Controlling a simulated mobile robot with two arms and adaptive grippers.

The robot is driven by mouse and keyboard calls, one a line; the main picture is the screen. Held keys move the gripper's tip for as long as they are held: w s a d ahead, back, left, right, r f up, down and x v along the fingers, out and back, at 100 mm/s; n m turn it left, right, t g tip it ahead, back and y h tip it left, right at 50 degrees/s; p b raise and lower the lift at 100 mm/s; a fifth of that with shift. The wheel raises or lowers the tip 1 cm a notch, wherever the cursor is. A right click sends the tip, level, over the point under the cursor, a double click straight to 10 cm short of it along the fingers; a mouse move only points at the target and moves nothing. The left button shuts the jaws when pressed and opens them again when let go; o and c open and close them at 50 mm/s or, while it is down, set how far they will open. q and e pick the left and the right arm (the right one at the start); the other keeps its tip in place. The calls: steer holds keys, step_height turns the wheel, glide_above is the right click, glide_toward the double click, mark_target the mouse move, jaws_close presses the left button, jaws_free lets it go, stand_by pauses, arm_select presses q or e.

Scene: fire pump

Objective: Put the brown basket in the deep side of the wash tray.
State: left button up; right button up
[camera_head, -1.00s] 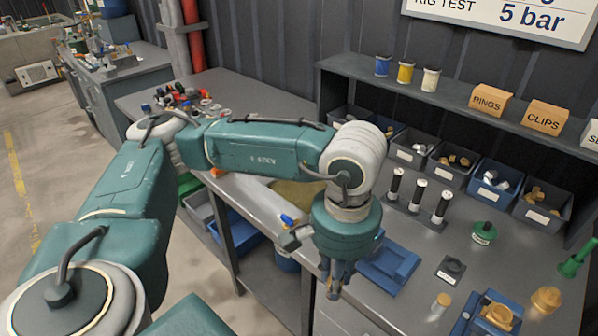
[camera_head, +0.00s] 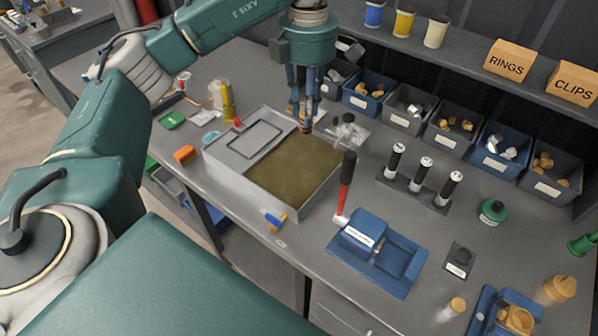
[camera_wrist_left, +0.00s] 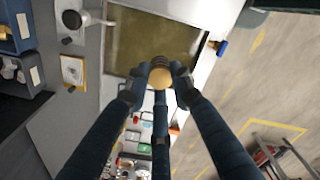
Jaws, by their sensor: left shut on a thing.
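The wash tray (camera_head: 222,168) is a pale rectangular tray on the grey bench. Its deep side, at the right, holds murky brown liquid (camera_head: 290,175); its shallower side with a raised outline is at the left. My left gripper (camera_head: 306,125) points down over the tray's far rim area. It is shut on the brown basket (camera_wrist_left: 160,73), a small round tan piece with dark bands, mostly hidden by the fingers in the head view. In the left wrist view the liquid (camera_wrist_left: 165,40) lies just beyond the basket. The basket appears above the tray; its exact height is unclear. My right gripper is out of view.
A yellow bottle (camera_head: 228,103) stands behind the tray.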

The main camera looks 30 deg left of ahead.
arm_select(q)
steer(key=a+f+n, duration=0.1)
steer(key=f+n, duration=0.1)
steer(key=f, duration=0.4)
steer(key=w+a+f+n+p, duration=0.1)
steer(key=f+n, duration=0.1)
steer(key=f, duration=0.4)
steer(key=a+f+n+p, duration=0.1)
steer(key=f+n, duration=0.1)
steer(key=f, duration=0.4)
steer(key=shift+w+a+f, duration=0.1)
steer(key=shift+w+f, duration=0.15)
steer(key=shift+w, duration=0.15)
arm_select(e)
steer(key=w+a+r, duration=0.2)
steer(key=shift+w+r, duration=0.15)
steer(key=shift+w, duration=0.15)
arm_select(q)
steer(key=shift+f, duration=0.1)
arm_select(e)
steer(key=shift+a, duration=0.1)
